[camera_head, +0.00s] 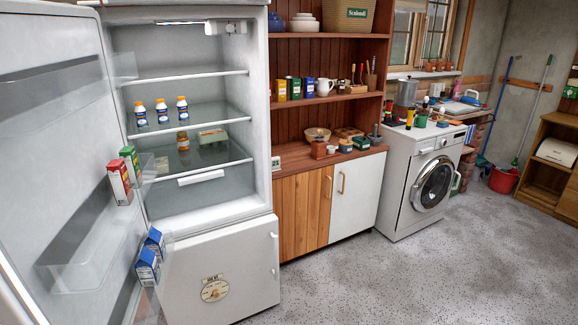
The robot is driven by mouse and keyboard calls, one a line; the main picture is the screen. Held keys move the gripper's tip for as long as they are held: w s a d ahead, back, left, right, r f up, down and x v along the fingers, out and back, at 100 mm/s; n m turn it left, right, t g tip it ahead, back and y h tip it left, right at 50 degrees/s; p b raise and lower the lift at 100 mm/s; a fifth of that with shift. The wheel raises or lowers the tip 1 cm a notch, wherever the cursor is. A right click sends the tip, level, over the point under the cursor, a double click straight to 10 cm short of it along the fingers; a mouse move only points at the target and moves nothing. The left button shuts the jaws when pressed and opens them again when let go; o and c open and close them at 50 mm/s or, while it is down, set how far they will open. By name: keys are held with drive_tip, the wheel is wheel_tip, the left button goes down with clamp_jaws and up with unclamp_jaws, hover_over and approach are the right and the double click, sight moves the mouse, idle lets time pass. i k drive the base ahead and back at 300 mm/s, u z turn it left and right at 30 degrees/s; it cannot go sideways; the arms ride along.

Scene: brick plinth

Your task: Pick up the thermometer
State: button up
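A small round cream dial (214,290) sits on the front of the white lower fridge door (245,265). It has a small label above its face and may be the thermometer, but its markings are too small to read. No other thing in view can be clearly told as a thermometer. The upper fridge door (60,130) stands open at the left, and the lower door is shut. My gripper is not in view.
The open fridge holds small bottles (162,111) and an egg box (211,136); cartons (148,268) stand in the door racks. A wooden dresser (302,215) and a washing machine (419,180) stand to the right. The speckled floor (350,285) in front is clear.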

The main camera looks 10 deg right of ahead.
sight(276, 161)
drive_tip(key=u, duration=0.7)
drive_tip(key=k, duration=0.15)
drive_tip(key=z, duration=2.75)
drive_tip(key=i, duration=1.9)
